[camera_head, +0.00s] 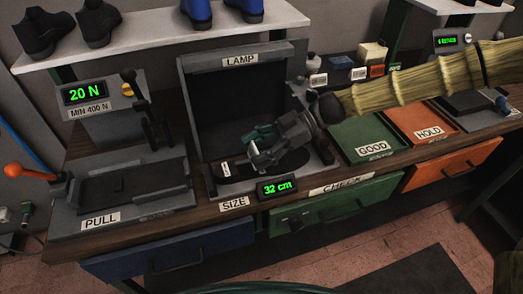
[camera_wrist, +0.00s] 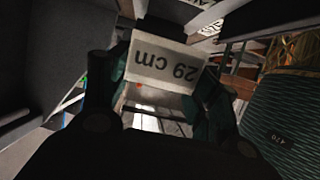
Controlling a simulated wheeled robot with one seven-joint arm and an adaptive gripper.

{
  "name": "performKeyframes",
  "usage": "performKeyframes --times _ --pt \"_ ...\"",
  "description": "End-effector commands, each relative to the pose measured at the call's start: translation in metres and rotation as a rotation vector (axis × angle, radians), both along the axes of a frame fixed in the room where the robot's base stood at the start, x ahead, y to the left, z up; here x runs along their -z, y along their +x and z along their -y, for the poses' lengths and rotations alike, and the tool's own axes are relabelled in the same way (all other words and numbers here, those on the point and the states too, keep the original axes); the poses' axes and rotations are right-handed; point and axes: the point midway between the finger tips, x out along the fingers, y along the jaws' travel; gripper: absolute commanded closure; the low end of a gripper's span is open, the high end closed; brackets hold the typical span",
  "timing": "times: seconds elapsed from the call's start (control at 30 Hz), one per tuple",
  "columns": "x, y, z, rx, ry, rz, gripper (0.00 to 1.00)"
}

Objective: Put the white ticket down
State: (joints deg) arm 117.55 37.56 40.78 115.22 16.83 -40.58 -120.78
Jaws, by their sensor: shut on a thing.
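The white ticket (camera_wrist: 165,65) reads "29 cm", upside down in the wrist view. It sits between the dark green fingertips of my gripper (camera_wrist: 168,85), which is shut on it. In the head view my gripper (camera_head: 262,142) is over the SIZE plate, in front of the LAMP box; the ticket cannot be made out clearly between the fingers there. A small white label-like piece (camera_head: 226,169) shows at the left of the dark plate; I cannot tell whether it is loose.
The dark LAMP box (camera_head: 240,100) stands behind my gripper. A display (camera_head: 277,188) reads 32 cm. To the right are the green GOOD tray (camera_head: 358,132) and orange HOLD tray (camera_head: 420,115). The PULL fixture (camera_head: 130,190) is left, with a 20 N display (camera_head: 85,93). Shoes stand on the shelf (camera_head: 140,33).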

Motion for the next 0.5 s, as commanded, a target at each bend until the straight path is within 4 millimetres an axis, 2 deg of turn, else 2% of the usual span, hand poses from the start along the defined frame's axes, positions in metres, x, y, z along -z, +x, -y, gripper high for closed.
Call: performKeyframes --times 0.27,0.5 --pt "0.001 0.016 0.014 0.001 -0.001 0.0 0.5" --pt "0.03 0.015 0.013 0.0 -0.001 -0.003 0.5"
